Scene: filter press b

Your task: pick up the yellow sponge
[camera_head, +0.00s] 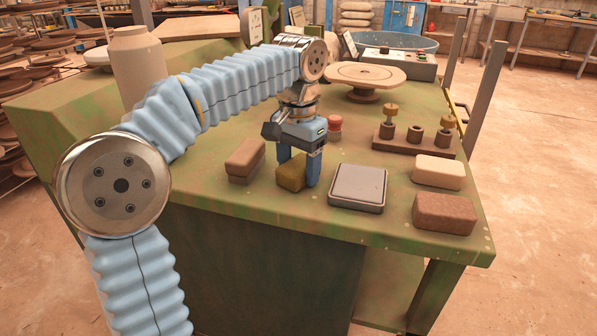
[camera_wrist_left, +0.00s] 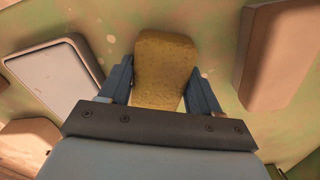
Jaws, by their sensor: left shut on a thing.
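The yellow sponge (camera_head: 291,174) is a mustard-coloured block on the green table, near its front edge. My left gripper (camera_head: 299,172) reaches down from above, with its blue fingers on either side of the sponge and closed on it. In the left wrist view the sponge (camera_wrist_left: 165,68) sits between the two fingers (camera_wrist_left: 160,85). No clear gap shows under the sponge, so I cannot tell whether it is lifted. My right gripper is in neither view.
A brown block (camera_head: 245,158) lies just left of the sponge, and a grey tray-like scale (camera_head: 358,188) just right. A cream block (camera_head: 438,172) and a reddish-brown brick (camera_head: 444,213) lie farther right. Behind are a red knob (camera_head: 335,124), a wooden peg stand (camera_head: 414,142) and a round turntable (camera_head: 364,76).

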